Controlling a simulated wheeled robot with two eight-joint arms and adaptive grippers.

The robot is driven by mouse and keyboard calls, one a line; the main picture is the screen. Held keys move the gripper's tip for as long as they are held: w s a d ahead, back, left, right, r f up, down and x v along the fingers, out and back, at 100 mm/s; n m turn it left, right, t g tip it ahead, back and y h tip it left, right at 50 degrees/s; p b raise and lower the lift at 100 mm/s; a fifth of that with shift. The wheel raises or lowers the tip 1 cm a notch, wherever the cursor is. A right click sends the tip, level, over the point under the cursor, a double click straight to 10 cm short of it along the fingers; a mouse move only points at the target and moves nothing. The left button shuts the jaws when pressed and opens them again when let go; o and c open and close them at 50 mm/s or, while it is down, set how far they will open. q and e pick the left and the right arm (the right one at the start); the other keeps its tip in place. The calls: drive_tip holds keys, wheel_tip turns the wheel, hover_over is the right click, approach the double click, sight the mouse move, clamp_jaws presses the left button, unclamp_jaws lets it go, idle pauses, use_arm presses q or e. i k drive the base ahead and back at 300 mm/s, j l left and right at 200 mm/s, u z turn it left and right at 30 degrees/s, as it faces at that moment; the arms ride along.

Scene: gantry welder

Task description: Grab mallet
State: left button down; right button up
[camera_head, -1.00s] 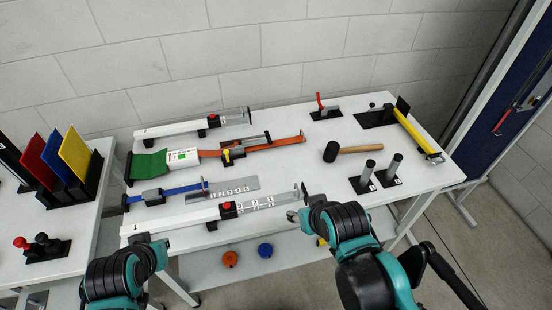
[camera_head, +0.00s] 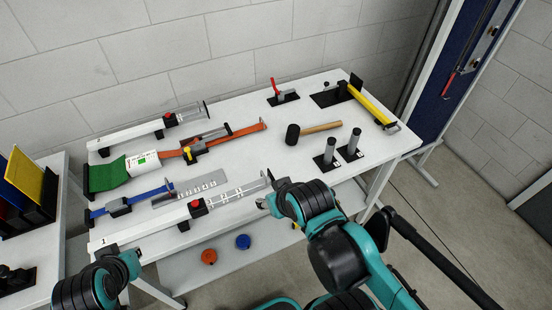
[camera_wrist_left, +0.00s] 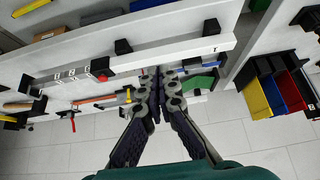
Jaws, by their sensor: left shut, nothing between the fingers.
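The mallet (camera_head: 318,128) lies on the white table, with its black head at the left and its wooden handle pointing right. My right gripper (camera_head: 268,198) is over the table's front edge, in front and to the left of the mallet and apart from it. Its fingers are too small and dark to read. My left gripper (camera_wrist_left: 158,78) is shut and empty in the left wrist view, its fingertips together. In the head view my left arm is at the lower left, far from the mallet, and its fingers are not clear.
Two upright grey cylinders (camera_head: 343,148) stand in front of the mallet's handle. A red-handled clamp (camera_head: 282,93) is behind it, and a yellow bar tool (camera_head: 370,107) lies to the right. Long white gauges (camera_head: 150,223) fill the table's left part.

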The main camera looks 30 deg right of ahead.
sight(294, 131)
drive_tip(key=i+l, duration=0.1)
drive_tip(key=l, duration=0.4)
drive_tip(key=i+l, duration=0.1)
drive_tip(key=l, duration=0.45)
drive_tip(key=i+l, duration=0.1)
drive_tip(key=l, duration=0.4)
drive_tip(key=i+l, duration=0.1)
drive_tip(key=l, duration=0.45)
